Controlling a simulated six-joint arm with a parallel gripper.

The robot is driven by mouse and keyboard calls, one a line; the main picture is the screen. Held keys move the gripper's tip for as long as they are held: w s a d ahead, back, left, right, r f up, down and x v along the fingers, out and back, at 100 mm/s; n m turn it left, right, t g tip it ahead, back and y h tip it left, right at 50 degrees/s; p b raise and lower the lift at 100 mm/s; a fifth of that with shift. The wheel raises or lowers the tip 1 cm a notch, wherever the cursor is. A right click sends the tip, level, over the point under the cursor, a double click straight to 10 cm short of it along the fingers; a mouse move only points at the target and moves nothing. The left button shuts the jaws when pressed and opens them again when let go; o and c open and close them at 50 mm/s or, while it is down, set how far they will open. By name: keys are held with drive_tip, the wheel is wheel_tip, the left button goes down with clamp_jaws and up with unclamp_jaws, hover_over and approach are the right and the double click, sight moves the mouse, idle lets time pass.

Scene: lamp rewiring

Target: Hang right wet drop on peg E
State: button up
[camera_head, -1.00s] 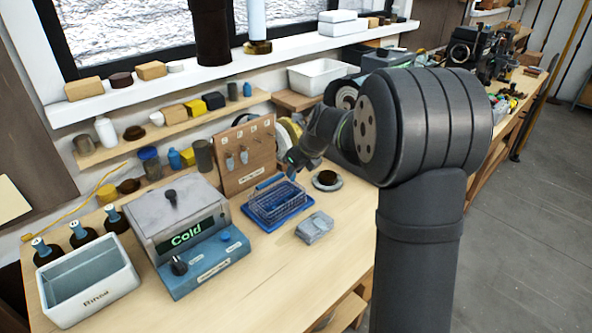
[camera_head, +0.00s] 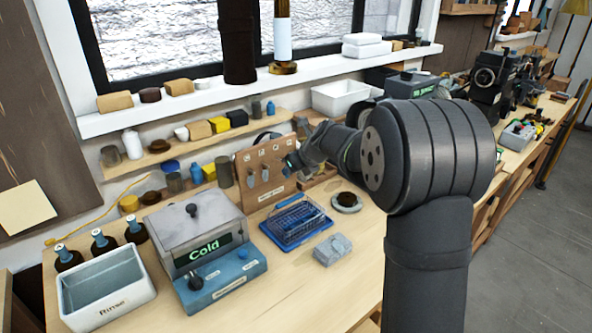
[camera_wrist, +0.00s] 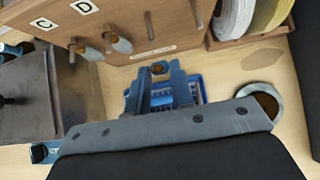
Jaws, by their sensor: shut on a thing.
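The wooden peg board (camera_head: 246,195) stands behind the basket. Two pale drops hang on it side by side, a left one (camera_head: 253,178) and a right one (camera_head: 265,174). In the wrist view they hang below the labels C (camera_wrist: 42,23) and D (camera_wrist: 84,7). Two dark pegs farther right, one (camera_wrist: 149,22) and another (camera_wrist: 197,14), look bare; their labels are outside the wrist view. My gripper (camera_head: 291,163) is at the right part of the board, above the tray. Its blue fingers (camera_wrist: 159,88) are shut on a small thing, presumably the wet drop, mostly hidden.
A wire basket (camera_head: 299,214) sits on a blue tray (camera_head: 290,243) under my gripper. The Cold unit (camera_head: 222,277) stands to the left and the Rinse tub (camera_head: 110,309) farther left. A grey block (camera_head: 333,250) and a round dish (camera_head: 346,203) lie to the right.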

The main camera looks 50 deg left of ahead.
sight(275, 166)
drive_tip(key=shift+a+f, duration=0.2)
drive_tip(key=shift+a, duration=1.05)
drive_tip(key=shift+a+f, duration=0.2)
drive_tip(key=shift+a, duration=1.05)
drive_tip(key=shift+a+f, duration=0.1)
drive_tip(key=shift+a, duration=0.15)
drive_tip(key=shift+c, duration=1)
drive_tip(key=o, duration=1)
drive_tip(key=shift+c, duration=0.2)
drive_tip(key=shift+s+a, duration=0.1)
drive_tip(key=shift+s, duration=0.05)
drive_tip(key=d+f+v, duration=0.1)
drive_tip(key=v, duration=0.7)
drive_tip(key=shift+d, duration=0.2)
drive_tip(key=shift+a, duration=0.1)
